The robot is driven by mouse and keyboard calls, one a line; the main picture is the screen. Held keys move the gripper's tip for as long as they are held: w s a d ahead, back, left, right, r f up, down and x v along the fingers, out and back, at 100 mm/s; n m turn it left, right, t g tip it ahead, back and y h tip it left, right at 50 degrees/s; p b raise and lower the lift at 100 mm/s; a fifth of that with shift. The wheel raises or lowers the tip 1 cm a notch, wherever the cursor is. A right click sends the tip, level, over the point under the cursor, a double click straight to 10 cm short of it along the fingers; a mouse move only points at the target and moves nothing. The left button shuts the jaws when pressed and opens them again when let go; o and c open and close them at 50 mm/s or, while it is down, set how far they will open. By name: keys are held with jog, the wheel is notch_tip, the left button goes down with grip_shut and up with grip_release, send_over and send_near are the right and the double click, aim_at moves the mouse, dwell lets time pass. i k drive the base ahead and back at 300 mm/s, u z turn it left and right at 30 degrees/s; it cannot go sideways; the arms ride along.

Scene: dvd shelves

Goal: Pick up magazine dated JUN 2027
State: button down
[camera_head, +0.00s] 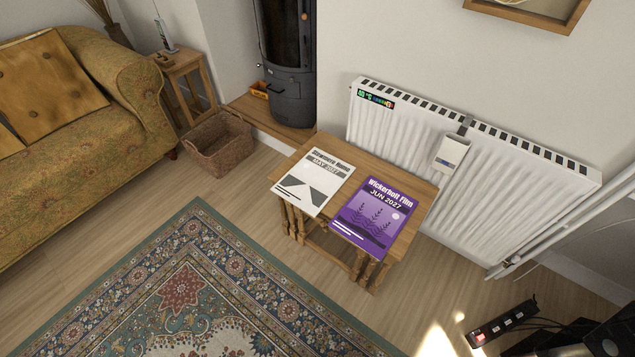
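A purple magazine (374,217) titled "Wickerholl Film" and dated JUN 2027 lies flat on the right part of a small wooden table (408,180). Its front edge reaches the table's near edge. A white and grey magazine (313,182) dated MAY 2027 lies to its left on the same table, with a narrow strip of wood between them. My gripper is not in view.
A white radiator (470,165) stands against the wall behind the table. A wicker basket (219,150) and a yellow patterned sofa (90,115) are to the left. A patterned rug (190,285) covers the floor in front. A power strip (503,322) lies at the lower right.

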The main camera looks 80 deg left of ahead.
aim_at(372, 218)
jog(key=u, duration=2.6)
